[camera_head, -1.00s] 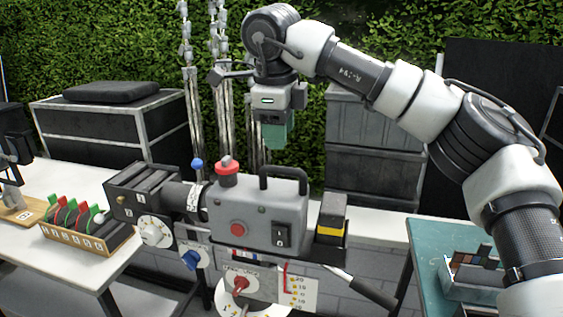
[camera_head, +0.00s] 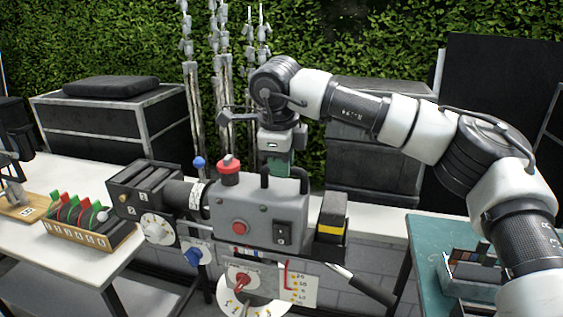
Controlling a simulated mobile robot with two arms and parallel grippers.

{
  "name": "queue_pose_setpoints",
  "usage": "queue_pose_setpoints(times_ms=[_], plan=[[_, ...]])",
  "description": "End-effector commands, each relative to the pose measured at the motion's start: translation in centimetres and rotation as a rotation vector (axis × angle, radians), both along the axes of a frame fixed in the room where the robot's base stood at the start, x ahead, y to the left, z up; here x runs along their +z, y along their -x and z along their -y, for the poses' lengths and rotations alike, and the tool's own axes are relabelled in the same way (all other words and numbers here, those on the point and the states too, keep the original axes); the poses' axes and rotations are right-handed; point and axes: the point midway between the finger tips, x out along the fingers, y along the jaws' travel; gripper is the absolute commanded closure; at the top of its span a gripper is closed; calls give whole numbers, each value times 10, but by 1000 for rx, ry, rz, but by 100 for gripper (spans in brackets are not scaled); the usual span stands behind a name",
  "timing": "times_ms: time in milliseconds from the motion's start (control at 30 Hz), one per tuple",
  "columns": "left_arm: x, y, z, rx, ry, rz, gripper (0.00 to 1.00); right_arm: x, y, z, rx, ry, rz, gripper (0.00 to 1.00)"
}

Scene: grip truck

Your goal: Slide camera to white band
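The grey film camera (camera_head: 258,215) sits on a rig in the centre, with a red knob and a black handle on top. Its lens barrel on the left carries a white marked ring (camera_head: 197,194). A narrow strip with coloured marks (camera_head: 245,251) shows under the body; I cannot make out a white band on it. My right gripper (camera_head: 276,164) points down at the handle, its greenish fingers partly hidden behind it. I cannot tell whether they are apart or touch the handle.
A yellow-striped black block (camera_head: 333,213) sits at the camera's rear, above a slanted handle bar (camera_head: 362,286). A blue-topped knob (camera_head: 199,163) stands by the lens. A wooden rack (camera_head: 90,238) of coloured pieces is on the left table. A teal table (camera_head: 425,232) stands right.

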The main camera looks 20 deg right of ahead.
Motion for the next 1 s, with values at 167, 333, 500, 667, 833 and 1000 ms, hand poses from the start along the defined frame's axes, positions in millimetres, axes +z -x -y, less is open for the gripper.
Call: queue_pose_setpoints(times_ms=[167,333,500,667,833,1000], plan=[[0,0,0,0,0,0,60,0,0,0,0,0,0,100],[-1,0,0,0,0,0,60,0,0,-1,0,-1,-1,100],[-3,0,0,0,-1,0,60,0,-3,-4,0,1,-1,100],[-3,0,0,0,-1,0,60,0,-3,-4,0,1,0,80],[-3,0,0,0,-1,1,60,0,-3,-4,0,1,-1,56],[-3,-1,0,0,-1,1,60,0,-3,-4,0,1,-1,56]])
